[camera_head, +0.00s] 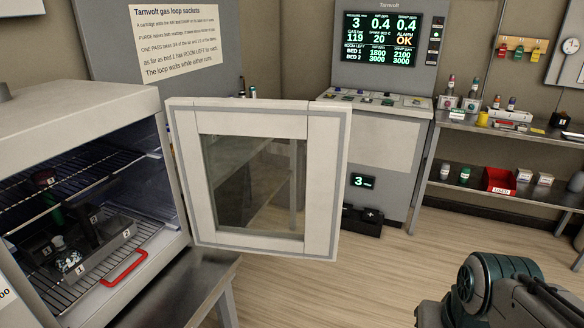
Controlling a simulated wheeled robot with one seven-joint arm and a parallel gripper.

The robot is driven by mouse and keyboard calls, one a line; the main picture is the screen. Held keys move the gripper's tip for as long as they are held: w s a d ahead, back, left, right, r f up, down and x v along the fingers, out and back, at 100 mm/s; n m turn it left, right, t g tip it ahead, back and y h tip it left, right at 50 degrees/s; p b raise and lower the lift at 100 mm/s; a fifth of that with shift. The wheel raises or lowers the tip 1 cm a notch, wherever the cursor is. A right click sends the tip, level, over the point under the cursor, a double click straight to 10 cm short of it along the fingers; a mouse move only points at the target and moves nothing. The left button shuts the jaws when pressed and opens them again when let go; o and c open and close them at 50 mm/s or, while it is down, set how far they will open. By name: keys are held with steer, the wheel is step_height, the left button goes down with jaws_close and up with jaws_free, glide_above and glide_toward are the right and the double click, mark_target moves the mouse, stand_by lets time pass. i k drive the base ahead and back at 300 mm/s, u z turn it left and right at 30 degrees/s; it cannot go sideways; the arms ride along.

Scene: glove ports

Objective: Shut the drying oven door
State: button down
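The drying oven (75,110) is a pale box at the left, partly cut off by the picture's edge. Its door (322,190) stands wide open, swung out to the right of the oven's opening. The door has a pale frame around a glass window (255,185). Inside the oven are wire racks (80,172). On the lower rack is a dark tray with numbered compartments and a red handle (124,268) at its front. Part of my arm shows at the lower right, well apart from the door. My gripper is not in view.
The oven stands on a grey metal table (205,285). A console (375,130) with a lit screen stands behind the door. At the right is a shelf bench (500,130) with bottles and a red bin (499,180).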

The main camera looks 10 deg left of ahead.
mark_target(326, 127)
steer(key=i, duration=3.05)
steer(key=u, duration=4.2)
steer(key=k, duration=0.65)
steer(key=z, duration=0.2)
